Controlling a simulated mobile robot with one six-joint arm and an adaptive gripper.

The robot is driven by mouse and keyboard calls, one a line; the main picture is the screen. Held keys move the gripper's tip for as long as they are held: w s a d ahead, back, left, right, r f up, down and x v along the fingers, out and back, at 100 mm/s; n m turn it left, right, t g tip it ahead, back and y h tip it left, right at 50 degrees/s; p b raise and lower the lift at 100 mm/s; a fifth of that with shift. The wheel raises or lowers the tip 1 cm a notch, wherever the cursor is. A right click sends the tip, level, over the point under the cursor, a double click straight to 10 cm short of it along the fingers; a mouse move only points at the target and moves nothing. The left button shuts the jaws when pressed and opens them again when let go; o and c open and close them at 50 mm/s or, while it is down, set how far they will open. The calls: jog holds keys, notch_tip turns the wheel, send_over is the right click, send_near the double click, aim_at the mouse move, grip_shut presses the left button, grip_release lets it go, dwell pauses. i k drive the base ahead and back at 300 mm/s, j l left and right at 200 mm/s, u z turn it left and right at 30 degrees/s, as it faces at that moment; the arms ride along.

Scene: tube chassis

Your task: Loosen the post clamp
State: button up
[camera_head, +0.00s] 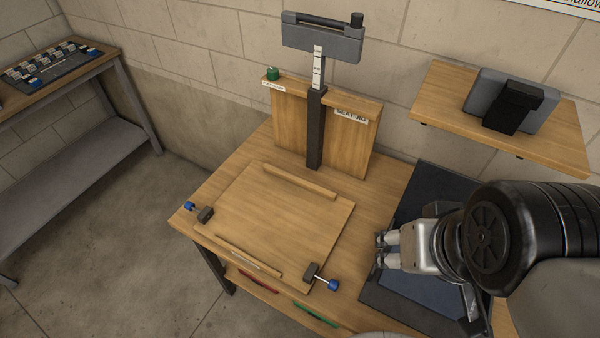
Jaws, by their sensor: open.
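A dark upright post (315,135) stands at the back of the wooden bench. A pale marked strip (318,68) shows above the dark sleeve. A grey head (322,40) with a bar and a dark knob (357,19) sits on top. A green knob (272,74) stands on the upper left of the wooden back panel (290,118). I cannot tell which of these parts is the post clamp. My gripper (381,251) is open and empty, pointing left over the bench's right side, well apart from the post and knobs.
A wooden board (290,215) with raised strips lies on the bench. Blue-knobbed clamps (205,214) (312,271) sit at two of its corners. A wall shelf (440,95) holds a grey and black device. A dark mat (425,195) lies under my arm.

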aim_at(272, 72)
jog(key=i+j, duration=0.15)
jog(key=j, duration=0.25)
jog(key=i+j, duration=0.1)
jog(key=j, duration=0.35)
jog(key=i+j, duration=0.15)
jog(key=j, duration=0.25)
jog(key=i+j, duration=0.15)
jog(key=j, duration=0.3)
jog(key=i+j, duration=0.15)
jog(key=j, duration=0.25)
jog(key=i+j+u, duration=0.1)
jog(key=j, duration=0.35)
jog(key=i+j, duration=0.15)
jog(key=j, duration=0.25)
jog(key=i+j, duration=0.15)
jog(key=j, duration=0.25)
